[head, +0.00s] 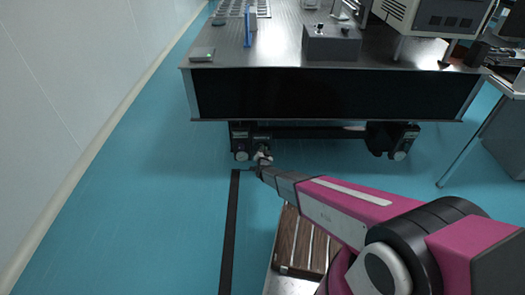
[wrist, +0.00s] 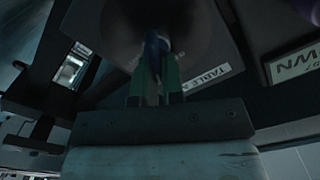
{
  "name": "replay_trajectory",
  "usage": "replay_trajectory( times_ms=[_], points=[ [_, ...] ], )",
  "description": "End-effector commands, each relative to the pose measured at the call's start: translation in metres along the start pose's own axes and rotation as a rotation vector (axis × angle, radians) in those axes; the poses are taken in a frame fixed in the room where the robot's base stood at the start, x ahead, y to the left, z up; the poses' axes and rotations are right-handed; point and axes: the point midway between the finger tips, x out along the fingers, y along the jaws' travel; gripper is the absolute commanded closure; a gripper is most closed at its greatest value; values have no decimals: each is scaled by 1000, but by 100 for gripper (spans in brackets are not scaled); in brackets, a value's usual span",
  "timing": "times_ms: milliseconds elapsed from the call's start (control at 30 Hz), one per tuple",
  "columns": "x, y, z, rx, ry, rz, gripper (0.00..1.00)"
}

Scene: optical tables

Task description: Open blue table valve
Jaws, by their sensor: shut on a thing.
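The optical table (head: 330,92) has a dark front panel, and its underframe stands on casters. My gripper (head: 262,160) reaches in low beneath the table's front edge, small in the head view. In the wrist view my gripper (wrist: 154,78) has two green fingers shut on a dark blue valve handle (wrist: 157,42). The handle stands in front of a dark round body. A white label reading "TABLE" (wrist: 210,78) sits to the right of the fingers. The valve is too small to make out in the head view, and its turn angle is unclear.
Casters (head: 240,143) and (head: 402,143) stand under the table on both sides of a low crossbar. A grey box (head: 332,43) and a blue upright piece (head: 248,28) are on the tabletop. Open blue floor (head: 150,200) lies to the left.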

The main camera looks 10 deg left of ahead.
Motion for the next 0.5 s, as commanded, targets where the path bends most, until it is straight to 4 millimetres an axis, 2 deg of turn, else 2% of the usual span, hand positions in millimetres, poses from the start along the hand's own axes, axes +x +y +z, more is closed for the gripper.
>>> replay_trajectory(
  times_ms=[500],
  points=[
    [0,10,2,491,0,1,100]
  ],
)
